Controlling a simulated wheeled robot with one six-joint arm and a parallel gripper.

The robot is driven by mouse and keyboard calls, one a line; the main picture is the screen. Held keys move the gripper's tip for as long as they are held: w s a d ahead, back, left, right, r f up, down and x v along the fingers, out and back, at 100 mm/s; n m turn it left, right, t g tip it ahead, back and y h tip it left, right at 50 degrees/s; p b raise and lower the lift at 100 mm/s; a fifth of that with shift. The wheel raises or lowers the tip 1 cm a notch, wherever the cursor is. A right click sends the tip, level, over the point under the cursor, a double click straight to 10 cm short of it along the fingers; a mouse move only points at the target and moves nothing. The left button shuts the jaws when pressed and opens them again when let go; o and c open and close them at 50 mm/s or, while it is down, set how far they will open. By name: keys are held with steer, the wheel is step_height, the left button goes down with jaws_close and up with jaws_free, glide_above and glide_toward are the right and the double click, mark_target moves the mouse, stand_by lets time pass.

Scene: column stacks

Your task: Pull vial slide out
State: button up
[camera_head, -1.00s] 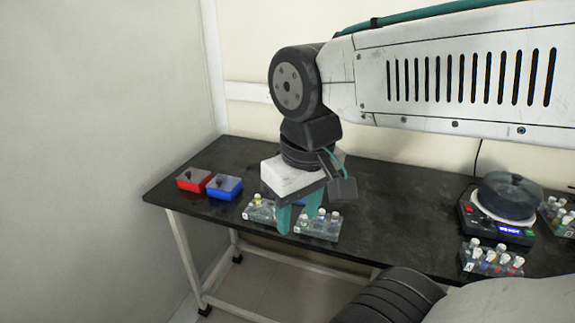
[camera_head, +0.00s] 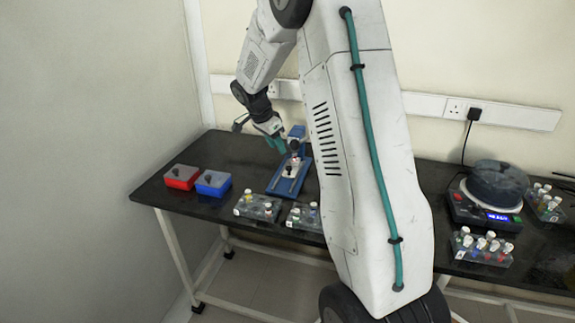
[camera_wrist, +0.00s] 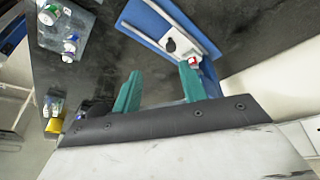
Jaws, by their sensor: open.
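A blue device (camera_head: 277,187) stands on the table behind the vial racks. A light slide plate with a black knob (camera_head: 288,170) lies along its base, and its blue upright is at the back. In the wrist view, the blue base (camera_wrist: 150,42) and the white slide with its black knob (camera_wrist: 171,44) lie ahead of the fingers. A small white and red part (camera_wrist: 193,62) shows beside the right fingertip; I cannot tell if they touch. My gripper (camera_head: 277,143) is open and empty at the device's upper left, and its teal fingers show in the wrist view (camera_wrist: 160,74).
Red (camera_head: 182,177) and blue (camera_head: 213,183) lidded boxes sit at the left. Two vial racks (camera_head: 258,208) (camera_head: 304,217) stand at the front edge. A hotplate with a dark pot (camera_head: 497,185) and more vial racks (camera_head: 482,247) are at the right. My arm hides the table's middle.

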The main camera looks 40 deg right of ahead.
steer(key=m, duration=0.2)
glide_toward(289, 167)
steer(key=f, duration=0.1)
steer(key=x, duration=0.7)
steer(key=shift+d+f, duration=0.2)
